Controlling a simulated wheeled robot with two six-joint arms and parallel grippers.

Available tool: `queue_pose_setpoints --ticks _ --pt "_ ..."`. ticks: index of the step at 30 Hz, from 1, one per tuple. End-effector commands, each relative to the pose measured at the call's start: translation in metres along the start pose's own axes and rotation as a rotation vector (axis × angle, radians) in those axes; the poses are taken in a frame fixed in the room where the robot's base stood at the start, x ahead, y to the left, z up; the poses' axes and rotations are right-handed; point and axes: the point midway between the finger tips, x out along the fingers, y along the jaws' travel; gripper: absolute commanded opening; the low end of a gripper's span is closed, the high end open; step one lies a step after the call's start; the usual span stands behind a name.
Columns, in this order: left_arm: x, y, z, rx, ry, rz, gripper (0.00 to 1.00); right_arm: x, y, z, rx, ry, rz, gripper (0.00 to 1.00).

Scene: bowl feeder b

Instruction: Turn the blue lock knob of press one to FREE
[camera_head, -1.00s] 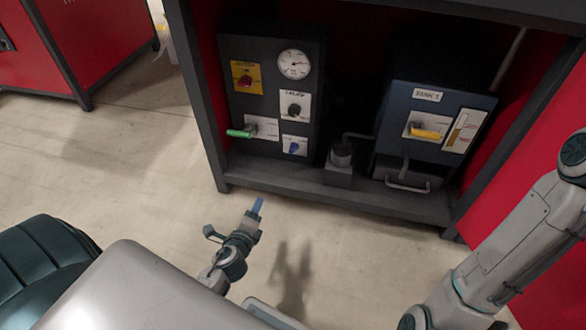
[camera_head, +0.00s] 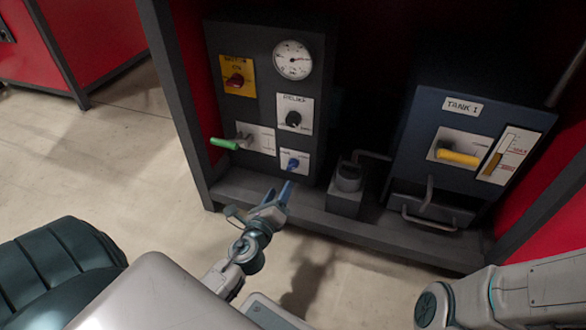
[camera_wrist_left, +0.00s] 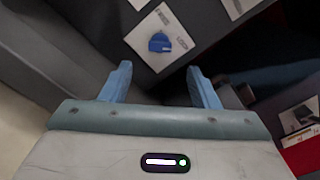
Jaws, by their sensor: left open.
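The blue lock knob (camera_head: 292,164) sits on a small white plate (camera_head: 302,157) low on the dark press panel. In the left wrist view the blue knob (camera_wrist_left: 159,42) shows ahead of the fingers, on its white plate (camera_wrist_left: 143,40). My left gripper (camera_head: 279,192) is just below and in front of the knob, apart from it. Its two blue fingers (camera_wrist_left: 160,83) are spread with nothing between them. The plate's lettering is too small to read. My right gripper is out of view; only a part of my right arm shows at lower right.
A green-handled lever (camera_head: 224,144), a black knob (camera_head: 293,119), a red knob on yellow (camera_head: 236,80) and a gauge (camera_head: 292,60) share the panel. A tank box (camera_head: 456,110) with a yellow handle (camera_head: 458,157) stands right. The shelf edge (camera_head: 350,229) runs below.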

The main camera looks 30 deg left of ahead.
Motion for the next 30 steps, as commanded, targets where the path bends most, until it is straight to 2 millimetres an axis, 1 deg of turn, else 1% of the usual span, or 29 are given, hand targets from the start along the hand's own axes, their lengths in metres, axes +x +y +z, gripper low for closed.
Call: queue_pose_setpoints --ticks 1,6,9,13,18,26,27,29,30 --pt "0.010 -0.001 0.001 -0.002 -0.003 -0.003 0.55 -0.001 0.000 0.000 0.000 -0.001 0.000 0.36" --pt "0.043 0.000 0.000 -0.002 -0.003 -0.002 0.55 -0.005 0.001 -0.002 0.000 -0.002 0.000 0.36" --pt "0.060 0.000 0.000 -0.002 -0.002 -0.002 0.55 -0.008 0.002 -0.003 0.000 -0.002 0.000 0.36" --pt "0.077 0.001 0.000 -0.002 -0.002 -0.001 0.55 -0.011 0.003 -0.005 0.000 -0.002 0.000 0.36" --pt "0.088 0.000 0.000 -0.003 0.000 0.000 0.55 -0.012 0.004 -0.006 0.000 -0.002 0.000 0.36" --pt "0.090 0.000 0.000 -0.002 0.000 0.000 0.55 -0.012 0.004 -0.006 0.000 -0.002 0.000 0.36" --pt "0.090 0.000 0.000 -0.002 0.000 0.000 0.53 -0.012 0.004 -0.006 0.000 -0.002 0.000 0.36" --pt "0.090 0.000 0.000 -0.002 0.000 0.000 0.42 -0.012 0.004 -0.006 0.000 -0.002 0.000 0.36" --pt "0.090 0.000 0.000 -0.002 0.000 0.000 0.34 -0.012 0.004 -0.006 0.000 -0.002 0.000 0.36"
